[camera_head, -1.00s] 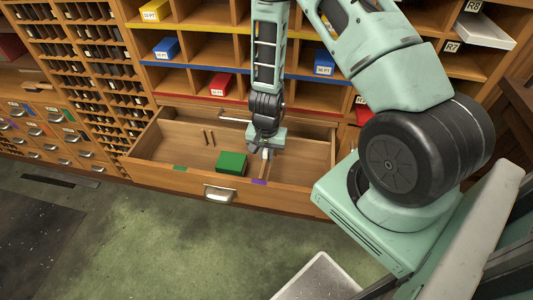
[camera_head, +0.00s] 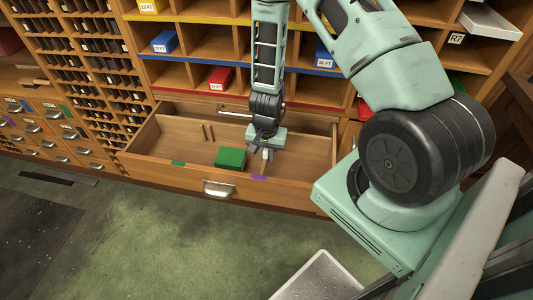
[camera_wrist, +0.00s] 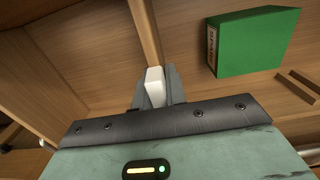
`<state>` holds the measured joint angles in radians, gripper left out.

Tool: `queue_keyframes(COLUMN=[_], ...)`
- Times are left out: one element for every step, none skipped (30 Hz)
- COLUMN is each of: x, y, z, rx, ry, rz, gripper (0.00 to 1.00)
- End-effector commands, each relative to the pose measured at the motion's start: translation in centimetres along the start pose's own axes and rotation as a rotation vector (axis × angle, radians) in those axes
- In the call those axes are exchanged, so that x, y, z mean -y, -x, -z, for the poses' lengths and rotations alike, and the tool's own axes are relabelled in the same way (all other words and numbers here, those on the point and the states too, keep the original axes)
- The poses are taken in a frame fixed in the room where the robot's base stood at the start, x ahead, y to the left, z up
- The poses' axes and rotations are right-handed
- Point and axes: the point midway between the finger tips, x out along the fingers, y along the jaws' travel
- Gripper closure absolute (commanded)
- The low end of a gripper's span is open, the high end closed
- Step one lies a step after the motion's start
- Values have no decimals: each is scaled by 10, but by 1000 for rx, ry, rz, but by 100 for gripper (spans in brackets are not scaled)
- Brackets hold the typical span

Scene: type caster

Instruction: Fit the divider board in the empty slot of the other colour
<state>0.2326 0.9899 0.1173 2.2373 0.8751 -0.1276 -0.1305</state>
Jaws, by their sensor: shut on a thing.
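My gripper (camera_head: 266,153) is inside the open wooden drawer (camera_head: 190,180), right of the middle. In the wrist view my gripper (camera_wrist: 153,88) is shut on the white tab (camera_wrist: 154,80) of the wooden divider board (camera_wrist: 145,30). The board runs away from the fingers, in line with the purple mark (camera_head: 260,177) on the drawer's front edge. I cannot tell whether it is seated or slightly raised. A green mark (camera_head: 178,163) lies farther left on that edge. An empty slot between two strips (camera_head: 207,133) shows at the back wall on the left.
A green box (camera_head: 230,158) stands on the drawer floor, left of my gripper; it also shows in the wrist view (camera_wrist: 255,42). Shelves with coloured boxes, such as a red one (camera_head: 219,78), rise behind the drawer. The drawer's left part is clear.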

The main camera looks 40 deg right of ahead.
Motion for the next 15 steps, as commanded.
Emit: queue_keyframes(x=[0, 0, 0, 0, 0, 0, 0, 0, 0, 0, 0, 0, 0, 0, 0], y=[-2, -3, -4, -5, -6, -6, -7, -8, -9, -8, -8, -8, -8, -8, -8], z=[0, 0, 0, 0, 0, 0, 0, 0, 0, 0, 0, 0, 0, 0, 0], rx=[0, 0, 0, 0, 0, 0, 0, 0, 0, 0, 0, 0, 0, 0, 0], ry=[0, 0, 0, 0, -1, -1, -1, -1, -1, -1, -1, -1, -1, -1, 0], rz=[0, 0, 0, 0, 0, 0, 0, 0, 0, 0, 0, 0, 0, 0, 0], gripper=[100, 100, 100, 100, 100, 100, 100, 100, 100, 84, 76, 65, 61, 61, 61])
